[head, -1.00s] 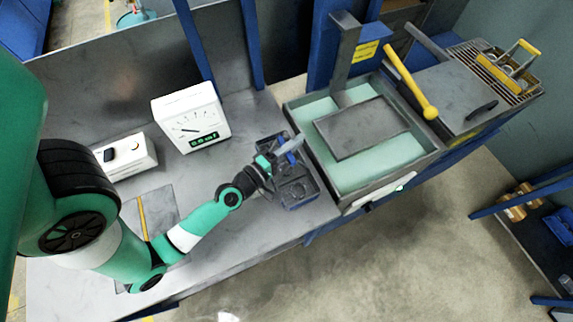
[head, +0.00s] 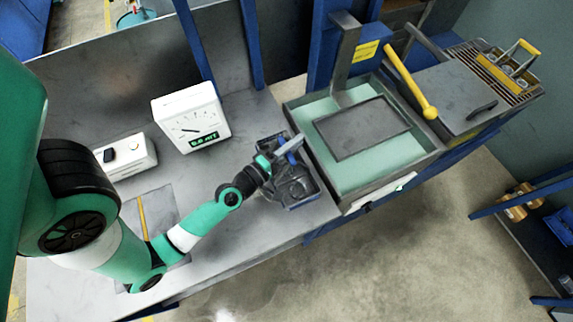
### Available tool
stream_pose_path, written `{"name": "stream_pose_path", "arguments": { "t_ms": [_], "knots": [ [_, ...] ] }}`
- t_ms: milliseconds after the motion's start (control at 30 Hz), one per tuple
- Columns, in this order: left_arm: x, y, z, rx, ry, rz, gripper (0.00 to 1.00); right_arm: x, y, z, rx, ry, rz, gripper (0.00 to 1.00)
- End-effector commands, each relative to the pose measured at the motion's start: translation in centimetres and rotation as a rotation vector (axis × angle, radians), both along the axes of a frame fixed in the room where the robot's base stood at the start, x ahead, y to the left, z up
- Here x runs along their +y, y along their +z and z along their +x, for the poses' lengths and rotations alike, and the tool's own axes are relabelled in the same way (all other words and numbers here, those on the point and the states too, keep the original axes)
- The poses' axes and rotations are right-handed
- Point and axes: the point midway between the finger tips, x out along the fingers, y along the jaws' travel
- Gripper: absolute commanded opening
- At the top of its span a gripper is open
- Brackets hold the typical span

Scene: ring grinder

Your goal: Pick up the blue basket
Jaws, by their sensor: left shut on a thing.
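The blue basket (head: 303,196) is a dark, open tray-like container with a blue handle part at its upper side. It is at the right end of the grey bench, beside the green-lined basin. My left gripper (head: 285,154) is at the basket's upper part and is shut on it, seemingly at the handle. The fingers and arm hide part of the basket, so the exact grip and its contents are unclear. I cannot tell whether its base touches the bench. My right gripper is not in view.
The green-lined basin (head: 352,184) with a grey plate stands close right of the basket. A yellow-handled lever (head: 408,80) rises above it. A white dial meter (head: 191,118) and a white box (head: 126,156) stand behind my left arm. The bench's front edge is near.

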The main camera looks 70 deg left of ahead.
Motion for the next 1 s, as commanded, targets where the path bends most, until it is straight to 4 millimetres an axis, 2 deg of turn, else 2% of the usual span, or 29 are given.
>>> {"name": "stream_pose_path", "arguments": {
  "t_ms": [567, 1000],
  "knots": [
    [0.0, 0.6, 0.0, -0.004, 0.001, 0.002, 0.00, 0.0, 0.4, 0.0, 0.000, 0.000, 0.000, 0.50],
    [-0.3, 4.3, -0.3, -0.003, 0.000, 0.001, 0.00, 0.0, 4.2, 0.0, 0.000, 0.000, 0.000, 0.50]
  ]
}}
